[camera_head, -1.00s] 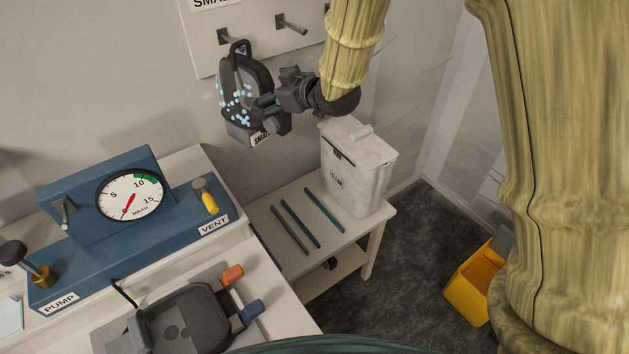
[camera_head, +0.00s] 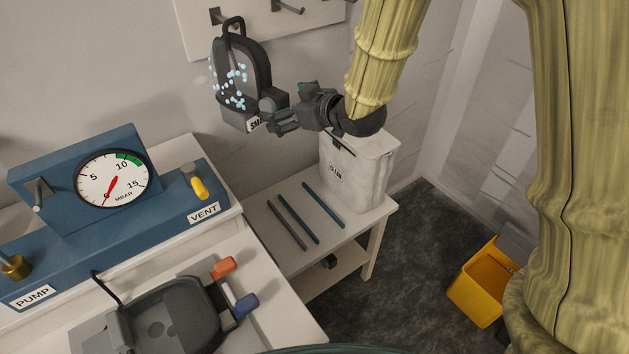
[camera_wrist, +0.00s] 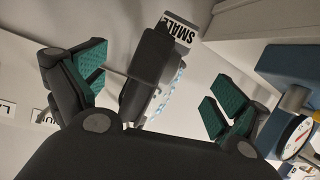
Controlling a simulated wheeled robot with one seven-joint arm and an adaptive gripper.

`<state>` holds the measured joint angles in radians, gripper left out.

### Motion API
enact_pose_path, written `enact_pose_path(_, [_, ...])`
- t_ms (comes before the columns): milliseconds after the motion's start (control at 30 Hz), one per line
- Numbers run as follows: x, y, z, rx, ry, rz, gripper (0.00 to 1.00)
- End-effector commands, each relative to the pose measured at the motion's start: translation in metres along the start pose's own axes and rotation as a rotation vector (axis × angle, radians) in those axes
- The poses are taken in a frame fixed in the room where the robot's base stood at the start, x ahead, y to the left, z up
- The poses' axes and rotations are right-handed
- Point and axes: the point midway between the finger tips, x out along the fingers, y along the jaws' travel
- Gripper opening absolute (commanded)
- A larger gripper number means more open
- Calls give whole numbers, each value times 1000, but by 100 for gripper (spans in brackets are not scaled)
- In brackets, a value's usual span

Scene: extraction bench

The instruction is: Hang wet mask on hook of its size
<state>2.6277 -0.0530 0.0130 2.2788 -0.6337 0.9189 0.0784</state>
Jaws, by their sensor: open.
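The wet mask (camera_head: 256,66), dark grey with pale blue drops on its face, is upright at the wall board, its top loop at the left hook (camera_head: 216,16). The loop appears to hang over that hook. A white label low on the mask reads SMALL in the wrist view (camera_wrist: 178,33). My gripper (camera_head: 279,112) is open at the mask's lower right, apart from it or barely clear. In the wrist view the mask (camera_wrist: 147,68) lies beyond the spread green-padded fingers (camera_wrist: 155,93), with nothing gripped. The board's size label is out of the head view.
A second hook (camera_head: 289,7) is to the right. A blue pump unit (camera_head: 115,225) with a gauge and a dark tray (camera_head: 170,315) are at left. A yellow bin (camera_head: 484,282) is on the floor.

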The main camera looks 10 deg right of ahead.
Motion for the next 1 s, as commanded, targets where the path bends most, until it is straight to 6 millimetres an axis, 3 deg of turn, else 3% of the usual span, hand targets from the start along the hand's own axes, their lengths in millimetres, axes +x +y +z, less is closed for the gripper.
enact_pose_path(33, [2,-1,10,4,-1,2,98])
enact_pose_path(1000, [7,-6,111,73,-11,47,98])
